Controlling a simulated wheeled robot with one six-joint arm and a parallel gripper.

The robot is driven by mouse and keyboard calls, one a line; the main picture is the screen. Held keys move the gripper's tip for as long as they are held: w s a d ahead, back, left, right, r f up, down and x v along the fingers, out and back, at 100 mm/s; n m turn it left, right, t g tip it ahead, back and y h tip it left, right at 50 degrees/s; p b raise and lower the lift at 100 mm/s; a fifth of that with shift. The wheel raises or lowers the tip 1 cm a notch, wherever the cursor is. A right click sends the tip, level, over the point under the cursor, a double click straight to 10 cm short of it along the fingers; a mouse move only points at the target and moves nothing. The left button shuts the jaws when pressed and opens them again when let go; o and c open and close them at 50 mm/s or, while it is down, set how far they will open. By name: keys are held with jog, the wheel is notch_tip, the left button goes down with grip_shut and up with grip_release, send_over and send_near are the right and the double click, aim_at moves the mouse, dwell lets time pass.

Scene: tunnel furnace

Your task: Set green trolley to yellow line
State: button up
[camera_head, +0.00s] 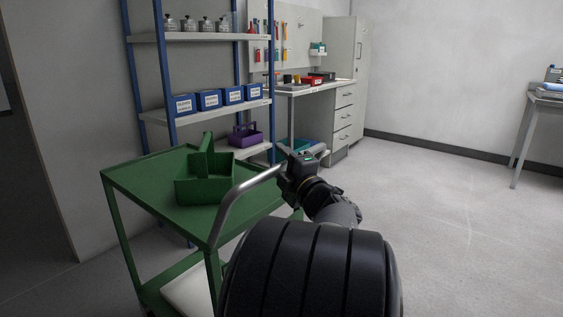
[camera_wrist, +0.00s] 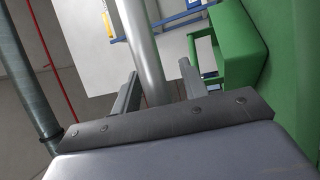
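The green trolley (camera_head: 150,182) stands at the left in the head view, with a green divided box (camera_head: 203,189) on its top. Its grey tubular handle (camera_head: 232,200) curves up at the near right corner. My gripper (camera_head: 287,154) is at the upper end of this handle. In the wrist view the handle tube (camera_wrist: 145,50) passes between the two fingers of my gripper (camera_wrist: 158,82). The fingers stand apart on either side, with small gaps to the tube. No yellow line shows in either view.
A blue-posted shelf (camera_head: 205,112) with blue bins and a purple caddy (camera_head: 245,136) stands just behind the trolley. A workbench (camera_head: 320,88) and a grey cabinet (camera_head: 347,60) are beyond. Another table (camera_head: 545,100) stands far right. The floor (camera_head: 450,215) at the right is clear.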

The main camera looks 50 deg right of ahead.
jog(key=p+v, duration=0.1)
jog(key=v, duration=0.9)
jog(key=shift+s+a+p, duration=0.15)
jog(key=shift+s+p, duration=0.15)
jog(key=shift+s, duration=0.05)
jog(key=shift+f, duration=0.1)
jog(key=b+x, duration=0.1)
jog(key=x, duration=1)
jog(key=shift+w+b, duration=0.25)
jog(key=shift+b, duration=0.05)
